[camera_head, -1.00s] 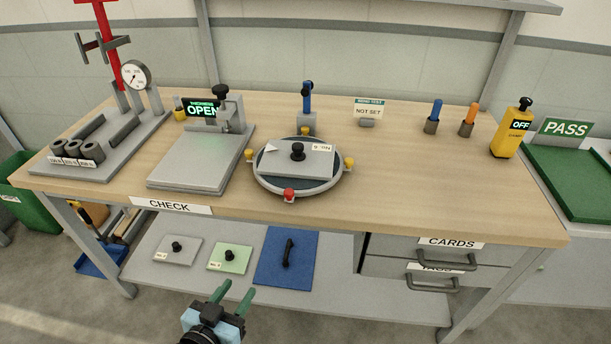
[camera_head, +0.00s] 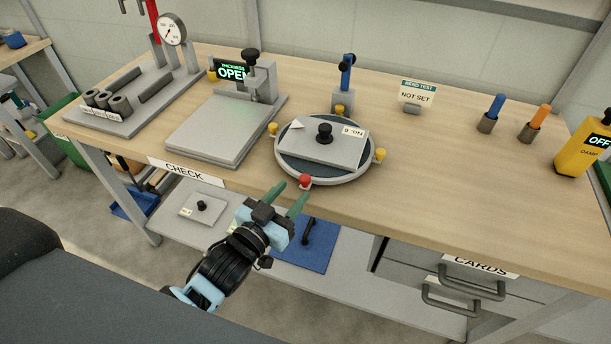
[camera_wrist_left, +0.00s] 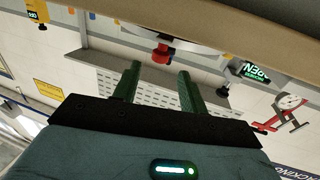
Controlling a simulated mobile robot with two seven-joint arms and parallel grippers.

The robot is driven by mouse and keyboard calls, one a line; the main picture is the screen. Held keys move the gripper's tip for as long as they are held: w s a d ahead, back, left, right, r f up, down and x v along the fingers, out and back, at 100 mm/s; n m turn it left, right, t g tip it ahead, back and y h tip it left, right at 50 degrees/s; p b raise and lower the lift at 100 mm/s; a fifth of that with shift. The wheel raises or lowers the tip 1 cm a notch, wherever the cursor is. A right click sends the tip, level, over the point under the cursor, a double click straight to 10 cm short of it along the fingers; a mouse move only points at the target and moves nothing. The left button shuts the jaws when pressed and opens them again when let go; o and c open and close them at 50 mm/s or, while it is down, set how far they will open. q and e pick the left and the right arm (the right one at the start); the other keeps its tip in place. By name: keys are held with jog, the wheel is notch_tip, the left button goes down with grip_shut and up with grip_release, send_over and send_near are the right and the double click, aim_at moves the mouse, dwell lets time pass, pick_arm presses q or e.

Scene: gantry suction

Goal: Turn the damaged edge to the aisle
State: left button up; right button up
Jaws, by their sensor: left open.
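A round turntable (camera_head: 290,170) on the wooden bench carries a grey plate (camera_head: 310,144) with a black knob (camera_head: 324,132). The plate has a white triangle mark (camera_head: 297,124) at its far left corner and a label at its right. The turntable has a red knob (camera_head: 305,181) at the front and yellow knobs (camera_head: 380,154) around its rim. My left gripper (camera_head: 290,192), with green fingers, is open and empty just in front of the red knob. In the left wrist view the red knob (camera_wrist_left: 161,53) lies ahead, between and beyond the fingertips (camera_wrist_left: 159,72). My right gripper is out of view.
The bench edge with a CHECK label (camera_head: 186,171) is close to my left gripper. A thickness gauge base (camera_head: 215,140) stands left of the turntable, a blue-handled post (camera_head: 347,80) behind it. A lower shelf holds a blue mat (camera_head: 290,252).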

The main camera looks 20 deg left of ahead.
aim_at(302, 181)
pick_arm(q)
jog(key=x, duration=0.6)
jog(key=shift+w+d, duration=0.1)
jog(key=shift+w, duration=0.1)
jog(key=shift+c, duration=0.3)
grip_shut()
